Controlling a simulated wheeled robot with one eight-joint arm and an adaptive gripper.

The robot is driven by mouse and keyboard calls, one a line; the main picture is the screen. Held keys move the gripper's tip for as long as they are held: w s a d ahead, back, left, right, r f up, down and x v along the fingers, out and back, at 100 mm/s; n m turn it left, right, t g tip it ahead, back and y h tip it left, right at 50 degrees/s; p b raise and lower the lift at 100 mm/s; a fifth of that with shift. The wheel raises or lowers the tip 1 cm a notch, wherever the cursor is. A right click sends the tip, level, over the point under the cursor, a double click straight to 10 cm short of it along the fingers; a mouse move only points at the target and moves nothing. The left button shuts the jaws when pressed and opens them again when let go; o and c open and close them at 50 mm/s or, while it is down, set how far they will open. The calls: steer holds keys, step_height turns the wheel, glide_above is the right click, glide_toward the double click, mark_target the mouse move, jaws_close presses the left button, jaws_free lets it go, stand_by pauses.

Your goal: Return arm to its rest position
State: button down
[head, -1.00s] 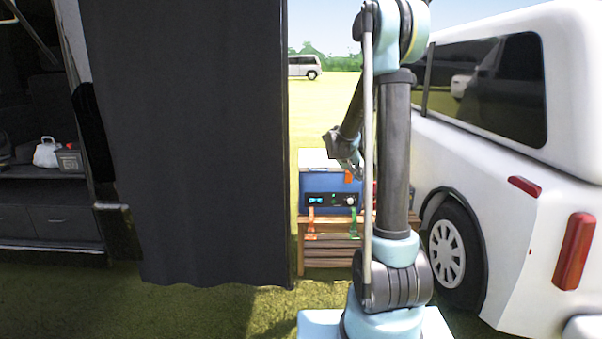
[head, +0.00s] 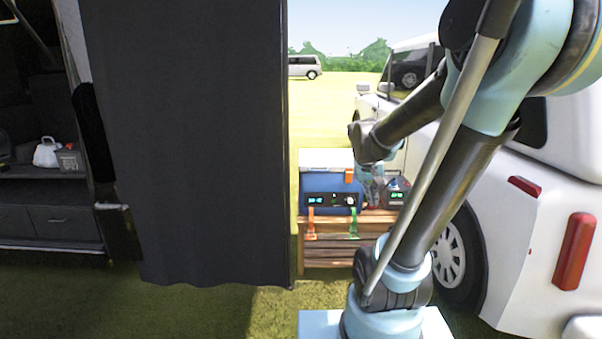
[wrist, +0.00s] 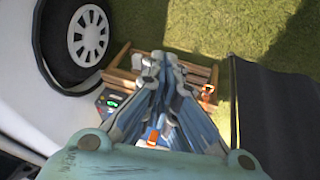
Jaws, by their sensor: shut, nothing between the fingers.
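My arm fills the right half of the head view, rising from its light blue base and leaning right. It bends back at the top, and its forearm points down and left. My gripper (head: 370,183) hangs at the forearm's end, in front of the blue box's right side and partly blurred there. In the wrist view my gripper (wrist: 163,62) shows its bluish fingers drawn together with nothing between them. They overlap the wooden crate in that picture; I cannot tell how far apart they are.
A white vehicle (head: 560,200) stands close on the right. A dark curtain (head: 190,150) hangs at left. Grass lies open behind.

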steer(key=s+a+f+y, duration=0.1)
steer(key=s+a+f, duration=0.1)
steer(key=s, duration=0.7)
steer(key=s+a+f+n+g+y, duration=0.1)
steer(key=s+a+f+y, duration=0.1)
steer(key=s+f, duration=0.3)
steer(key=s, duration=0.4)
steer(key=shift+a+f, duration=0.15)
steer(key=shift+a, duration=0.05)
steer(key=shift+w+f, duration=0.2)
steer(key=shift+w, duration=0.25)
steer(key=c, duration=2.4)
jaws_free()
